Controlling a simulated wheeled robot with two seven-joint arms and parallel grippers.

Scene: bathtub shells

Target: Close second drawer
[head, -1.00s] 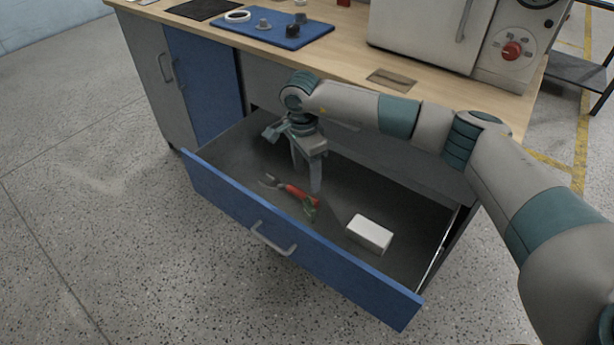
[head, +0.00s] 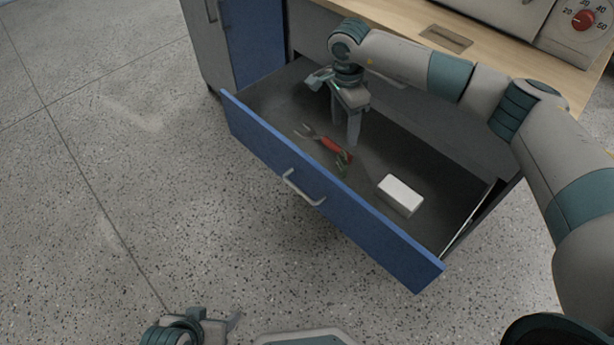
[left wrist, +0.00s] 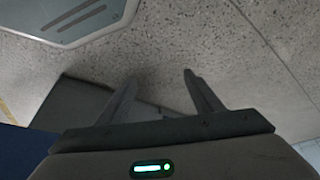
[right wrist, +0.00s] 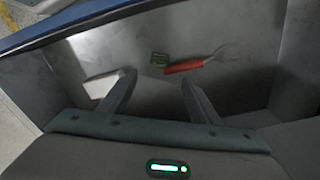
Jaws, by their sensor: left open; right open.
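The open drawer has a blue front (head: 330,195) with a grey bar handle (head: 302,188). It is pulled far out of the cabinet, and its dark inside shows. My right gripper (head: 352,140) is open and points down inside the drawer, near its back, holding nothing. In the right wrist view its fingers (right wrist: 160,95) are apart above the drawer floor. My left gripper (head: 235,322) is low at the bottom of the head view, out in front of the drawer. In the left wrist view its fingers (left wrist: 160,85) are apart and empty, over the floor.
A red-handled fork-like tool (head: 330,145), a small green item (head: 342,163) and a white box (head: 400,194) lie in the drawer. The wooden worktop (head: 480,50) is above. Speckled floor (head: 130,180) is clear left of the drawer.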

